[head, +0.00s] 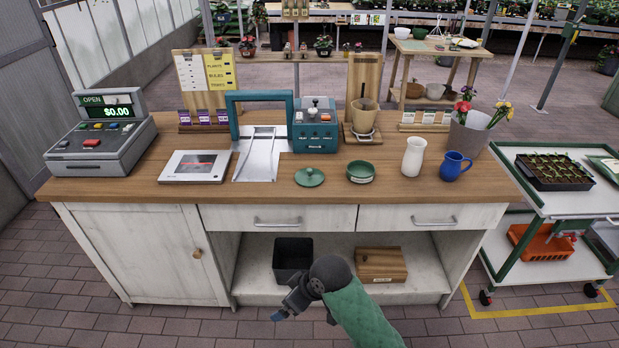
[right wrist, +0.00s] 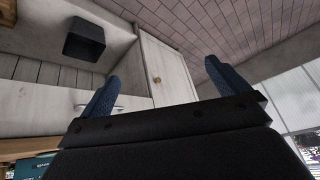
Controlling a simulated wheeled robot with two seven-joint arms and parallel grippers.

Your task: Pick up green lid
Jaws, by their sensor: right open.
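The green lid (head: 310,177) is round with a small knob on top. It lies flat on the wooden counter (head: 235,192), near the front edge. A small green pot (head: 360,172) stands just to its right, apart from it. My right gripper (head: 303,310) is low in front of the counter, below countertop height and well away from the lid. In the right wrist view its two blue fingers (right wrist: 161,75) are spread with nothing between them. The lid does not show in that view. My left gripper is not in view.
A white vase (head: 414,157) and blue jug (head: 455,166) stand right of the pot. A tablet (head: 195,167) and teal machine (head: 316,126) are left and behind. Below are a drawer (head: 277,218), a black bin (head: 292,258) and a wooden box (head: 382,264).

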